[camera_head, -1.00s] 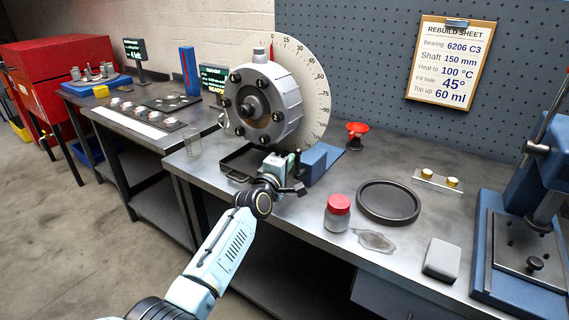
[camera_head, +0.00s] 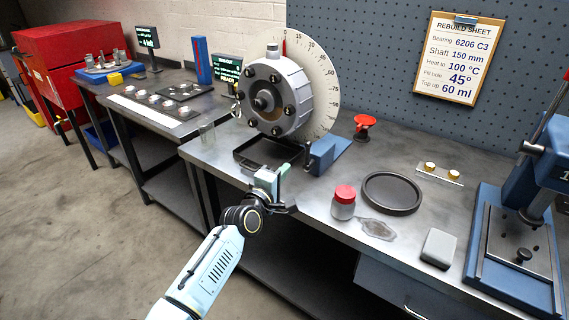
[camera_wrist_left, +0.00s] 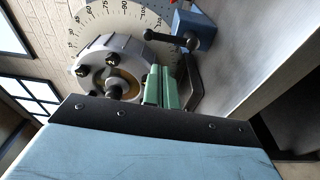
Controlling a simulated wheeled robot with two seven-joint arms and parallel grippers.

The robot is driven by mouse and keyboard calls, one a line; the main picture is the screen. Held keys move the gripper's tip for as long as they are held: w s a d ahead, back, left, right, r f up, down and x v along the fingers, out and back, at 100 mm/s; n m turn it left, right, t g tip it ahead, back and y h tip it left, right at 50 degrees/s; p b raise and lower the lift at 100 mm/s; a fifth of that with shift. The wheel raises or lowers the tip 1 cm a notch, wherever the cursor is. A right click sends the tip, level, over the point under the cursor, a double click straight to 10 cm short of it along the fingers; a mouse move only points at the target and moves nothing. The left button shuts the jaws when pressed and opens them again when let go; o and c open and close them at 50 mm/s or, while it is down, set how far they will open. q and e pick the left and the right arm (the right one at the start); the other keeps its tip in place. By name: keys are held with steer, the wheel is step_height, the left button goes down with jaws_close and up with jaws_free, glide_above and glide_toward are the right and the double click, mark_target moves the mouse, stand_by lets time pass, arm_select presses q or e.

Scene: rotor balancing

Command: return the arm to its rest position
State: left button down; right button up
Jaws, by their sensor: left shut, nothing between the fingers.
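My left arm comes in from the bottom of the head view. Its gripper (camera_head: 275,180) is just off the front edge of the workbench, in front of the black drip tray (camera_head: 262,166). In the left wrist view its two green fingers (camera_wrist_left: 161,88) are together with nothing held between them. The grey rotor housing (camera_head: 297,92) with its bolts stands upright on the bench in front of a white degree dial (camera_head: 323,75). The housing also shows in the left wrist view (camera_wrist_left: 132,58). My right gripper is not in view.
A red-capped jar (camera_head: 343,203), a black ring-shaped dish (camera_head: 391,193) and a grey block (camera_head: 438,248) stand on the bench to the right. A blue press (camera_head: 520,240) is at the far right. The floor at left is clear.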

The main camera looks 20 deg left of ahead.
arm_select(q)
steer(key=s+d+f+m+g, duration=0.1)
steer(key=s+f+m+g, duration=0.4)
steer(key=s, duration=0.6)
steer(key=s+d+f+m+g, duration=0.1)
steer(key=s+f+m+g, duration=0.2)
steer(key=s+f+m, duration=0.6)
steer(key=s+a+r+m+g+y, duration=0.1)
steer(key=s+a+m+g+y, duration=0.15)
steer(key=s, duration=0.95)
steer(key=s+a+r+m+g+y, duration=0.15)
steer(key=s+a+g, duration=0.25)
steer(key=s, duration=0.7)
step_height(320, 180, down, 24)
steer(key=s, duration=0.1)
steer(key=s+a+f+g, duration=0.2)
steer(key=s+f, duration=1.3)
steer(key=s, duration=0.2)
steer(key=shift+a+f+n, duration=0.3)
steer(key=shift+a+f, duration=0.05)
steer(key=shift+a, duration=0.05)
